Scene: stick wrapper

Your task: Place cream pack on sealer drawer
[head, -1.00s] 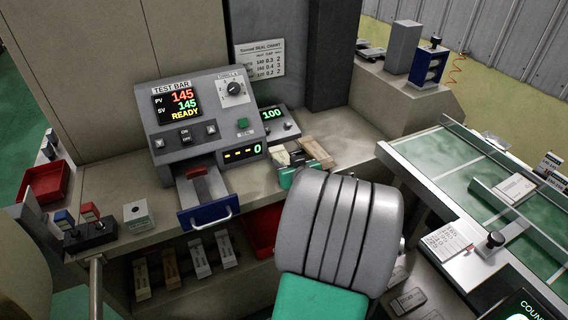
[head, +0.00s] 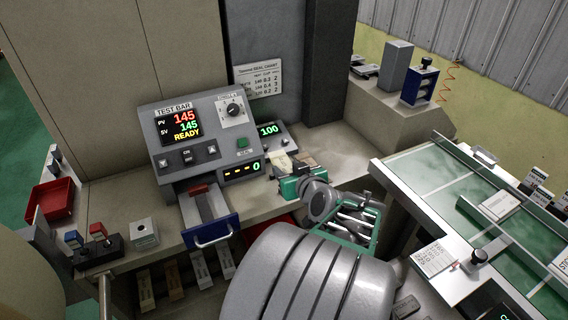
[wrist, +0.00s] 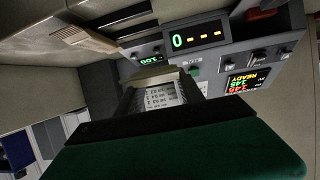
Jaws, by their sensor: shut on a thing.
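The cream pack (head: 280,163) is at my gripper (head: 283,180) in the head view, over the counter right of the sealer. My gripper is shut on it; the green gripper body hides part of the pack. In the wrist view the pale pack (wrist: 156,76) sticks out beyond the dark and green gripper parts (wrist: 165,125). The sealer drawer (head: 212,230) has a blue front and a silver handle, and it stands pulled out, to the left of my gripper. A red-topped block (head: 198,189) sits at its back.
The sealer (head: 205,140) shows 145 and READY, with a small 100 display (head: 268,130) beside it. A brown pack (head: 306,160) lies by my gripper. A red tray (head: 52,198) and a button box (head: 98,246) are at left; a green conveyor (head: 450,180) is at right.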

